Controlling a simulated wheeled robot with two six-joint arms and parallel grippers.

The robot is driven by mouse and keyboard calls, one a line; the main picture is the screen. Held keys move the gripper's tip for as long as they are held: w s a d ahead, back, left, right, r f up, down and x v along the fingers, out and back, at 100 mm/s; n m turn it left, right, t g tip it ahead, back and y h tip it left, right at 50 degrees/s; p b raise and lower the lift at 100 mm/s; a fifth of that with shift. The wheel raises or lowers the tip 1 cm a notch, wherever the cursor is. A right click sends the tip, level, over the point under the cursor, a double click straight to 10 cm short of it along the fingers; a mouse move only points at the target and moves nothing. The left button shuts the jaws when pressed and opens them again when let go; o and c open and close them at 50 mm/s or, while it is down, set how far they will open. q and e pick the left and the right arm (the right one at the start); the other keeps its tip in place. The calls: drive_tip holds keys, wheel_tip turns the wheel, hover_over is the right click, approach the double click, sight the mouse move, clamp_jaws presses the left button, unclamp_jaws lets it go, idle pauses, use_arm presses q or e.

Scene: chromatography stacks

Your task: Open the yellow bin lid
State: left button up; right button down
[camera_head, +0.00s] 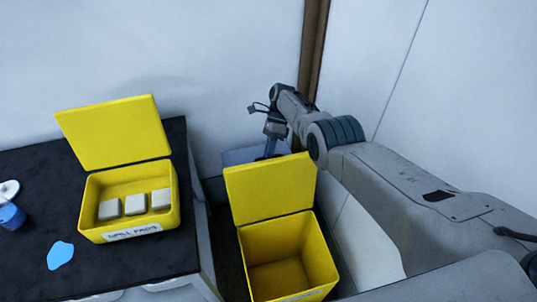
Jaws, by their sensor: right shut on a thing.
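A yellow bin (325,258) stands low to the right of the dark table. Its lid (268,190) is raised and stands up at the back, so the empty-looking inside shows. My right gripper (269,152) reaches over from the right and is shut on the lid at its top edge. The fingertips are partly hidden behind the lid. My left gripper is not in view.
A second yellow box (171,217) with its lid raised stands on the dark table (120,268) and holds three pale blocks (135,204). A blue flat patch (60,255) and a blue cup (11,216) are at the left. Walls close in behind and right.

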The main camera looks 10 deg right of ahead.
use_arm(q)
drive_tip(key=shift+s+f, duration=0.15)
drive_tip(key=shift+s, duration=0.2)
use_arm(e)
drive_tip(key=shift+s+f, duration=0.35)
drive_tip(key=shift+f, duration=0.1)
drive_tip(key=c, duration=1.5)
unclamp_jaws()
drive_tip(key=shift+o, duration=0.5)
drive_tip(key=shift+w, duration=0.25)
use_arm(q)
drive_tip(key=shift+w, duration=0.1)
use_arm(e)
drive_tip(key=shift+r, duration=0.15)
